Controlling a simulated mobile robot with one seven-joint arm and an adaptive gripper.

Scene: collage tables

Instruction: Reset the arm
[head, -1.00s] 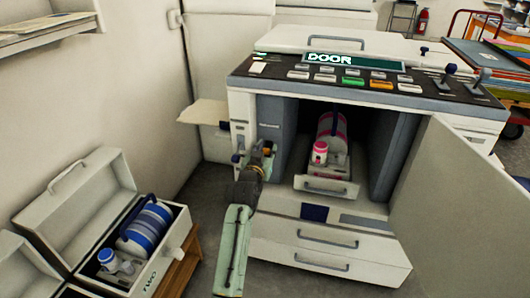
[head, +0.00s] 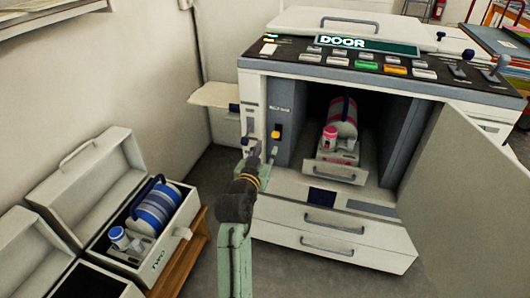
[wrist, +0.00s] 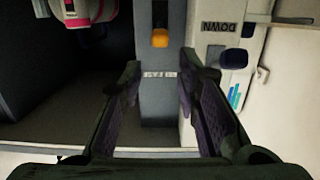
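My gripper (wrist: 160,95) is open in the wrist view. Its two dark fingers with purple pads stand apart, with nothing between them. In the head view my gripper (head: 262,158) is low at the left side of the machine's open bay, just below a yellow-orange lever (head: 276,133). The lever also shows in the wrist view (wrist: 160,38), beyond the fingertips and apart from them. The white machine (head: 330,220) has a dark top panel whose display reads DOOR.
A pink-banded drum (head: 343,115) sits in the bay on a pulled-out tray (head: 335,172). The machine's door (head: 465,200) hangs open at the right. A blue-banded drum (head: 155,207) lies in an open case (head: 185,235) at the left. A paper shelf (head: 215,95) juts out beside the machine.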

